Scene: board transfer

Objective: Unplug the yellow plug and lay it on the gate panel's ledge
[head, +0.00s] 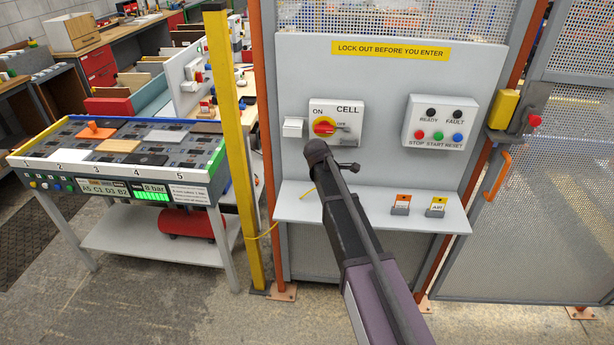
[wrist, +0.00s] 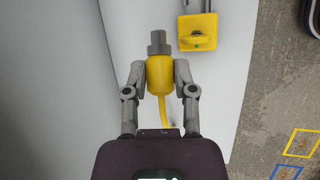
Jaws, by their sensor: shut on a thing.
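The yellow plug (wrist: 159,76) with a grey nose is between the fingers of my gripper (wrist: 160,67) in the wrist view. The gripper is shut on it, and a yellow cord trails from its back end. The plug is over the white ledge (wrist: 222,95); I cannot tell whether it touches. In the head view my arm hides the gripper and plug, and part of the yellow cord (head: 307,192) shows left of the arm. The gate panel (head: 375,75) stands upright, with its ledge (head: 455,217) along the bottom.
A yellow padlock-like thing (wrist: 198,35) is close beside the plug's nose. Two small tagged holders (head: 401,205) stand on the ledge's right part. A red-yellow switch (head: 325,126) and a button box (head: 438,123) are on the panel. A yellow post (head: 232,150) stands at the left.

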